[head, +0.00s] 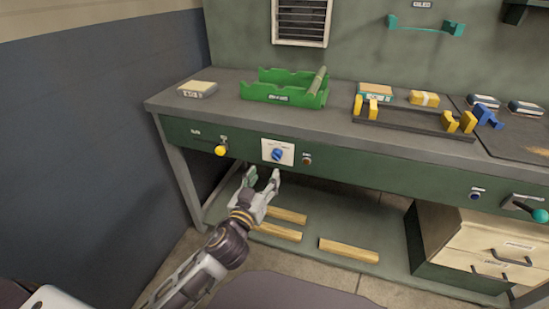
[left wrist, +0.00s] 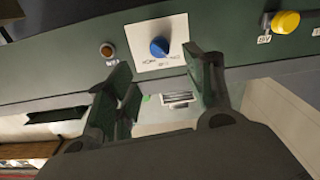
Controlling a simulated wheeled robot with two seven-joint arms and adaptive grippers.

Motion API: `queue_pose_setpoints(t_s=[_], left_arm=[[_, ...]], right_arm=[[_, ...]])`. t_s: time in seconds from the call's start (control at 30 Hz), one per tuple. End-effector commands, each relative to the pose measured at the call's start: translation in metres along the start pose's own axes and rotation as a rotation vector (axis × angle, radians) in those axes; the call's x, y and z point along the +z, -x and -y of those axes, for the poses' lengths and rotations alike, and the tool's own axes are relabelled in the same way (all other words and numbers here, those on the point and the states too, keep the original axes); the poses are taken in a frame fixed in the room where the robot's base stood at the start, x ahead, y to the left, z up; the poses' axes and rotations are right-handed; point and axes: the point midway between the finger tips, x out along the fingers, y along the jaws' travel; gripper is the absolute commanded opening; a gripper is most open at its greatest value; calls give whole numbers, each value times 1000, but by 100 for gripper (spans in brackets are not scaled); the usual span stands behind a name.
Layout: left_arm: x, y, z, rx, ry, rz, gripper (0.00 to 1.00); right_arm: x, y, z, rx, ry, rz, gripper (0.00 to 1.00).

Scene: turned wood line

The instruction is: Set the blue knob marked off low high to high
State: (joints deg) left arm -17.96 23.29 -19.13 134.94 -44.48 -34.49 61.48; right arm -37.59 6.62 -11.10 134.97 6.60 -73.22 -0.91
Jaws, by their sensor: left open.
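The blue knob (head: 277,155) sits on a white label plate (head: 289,146) on the green front panel of the bench. It also shows in the left wrist view (left wrist: 159,47), with the plate (left wrist: 135,36) around it; the lettering is too small to read surely. My left gripper (head: 263,177) is open and empty, just below and in front of the knob, not touching it. In the left wrist view its two fingers (left wrist: 158,82) stand apart below the knob. My right gripper is not in view.
A yellow-knobbed lever (head: 220,150) is left of the plate and a small brown button (head: 306,160) right of it. A blue button (head: 474,195) and teal-knobbed lever (head: 540,215) are farther right. A green tray (head: 285,95) stands above. Wooden bars (head: 348,250) lie on the lower shelf.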

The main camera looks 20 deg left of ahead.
Motion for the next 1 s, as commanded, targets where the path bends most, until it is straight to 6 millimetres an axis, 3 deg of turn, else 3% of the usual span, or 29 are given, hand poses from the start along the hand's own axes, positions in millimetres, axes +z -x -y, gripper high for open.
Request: queue_pose_setpoints(t_s=[1.0], left_arm=[[0, -65, 0, 0, -1, -1, 53]], right_arm=[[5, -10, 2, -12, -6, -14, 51]])
